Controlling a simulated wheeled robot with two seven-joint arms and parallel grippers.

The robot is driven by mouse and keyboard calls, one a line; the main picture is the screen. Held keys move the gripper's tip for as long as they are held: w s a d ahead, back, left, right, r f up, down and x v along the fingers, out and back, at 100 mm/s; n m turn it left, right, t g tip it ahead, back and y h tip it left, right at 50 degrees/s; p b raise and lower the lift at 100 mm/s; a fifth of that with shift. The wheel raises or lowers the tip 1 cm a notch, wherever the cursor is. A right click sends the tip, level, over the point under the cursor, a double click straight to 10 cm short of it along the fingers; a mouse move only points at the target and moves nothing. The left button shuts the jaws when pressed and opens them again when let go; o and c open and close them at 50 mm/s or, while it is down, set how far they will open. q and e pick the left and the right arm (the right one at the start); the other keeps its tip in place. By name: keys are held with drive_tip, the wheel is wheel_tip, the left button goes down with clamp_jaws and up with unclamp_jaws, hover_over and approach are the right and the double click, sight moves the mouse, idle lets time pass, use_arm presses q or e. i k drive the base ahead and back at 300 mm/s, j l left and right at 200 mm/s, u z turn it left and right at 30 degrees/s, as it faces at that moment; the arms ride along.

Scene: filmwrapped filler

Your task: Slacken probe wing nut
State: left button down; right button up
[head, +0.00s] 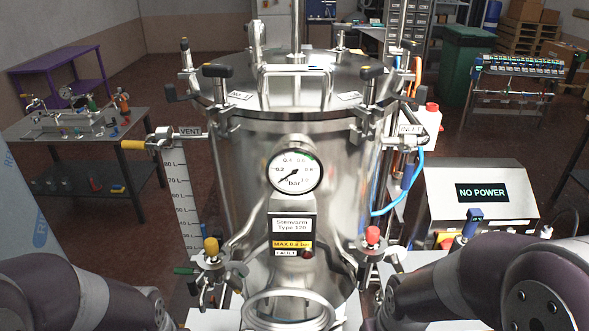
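A steel tank (345,175) stands upright in the middle, with a pressure gauge (295,171) on its front. I cannot make out a probe wing nut for certain. Small clamp-like fittings stand at the tank's lower front: one with a yellow knob (211,246) on the left and one with a red knob (372,235) on the right. My arm links show at the bottom left and bottom right corners. Neither gripper is in view.
Black-handled lid clamps (217,71) ring the tank's lid. A yellow-handled vent valve (133,145) sticks out left. A control box reading NO POWER (481,193) stands right, with a blue-topped device (472,222) before it. A blue hose (411,190) hangs between box and tank.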

sight(396, 264)
drive_tip(key=l+z, duration=0.2)
drive_tip(key=z, duration=0.15)
drive_tip(key=l+z, duration=0.3)
drive_tip(key=k+l, duration=0.25)
drive_tip(key=l, duration=0.15)
drive_tip(key=k+l, duration=0.25)
drive_tip(key=l, duration=0.15)
drive_tip(key=z, duration=0.05)
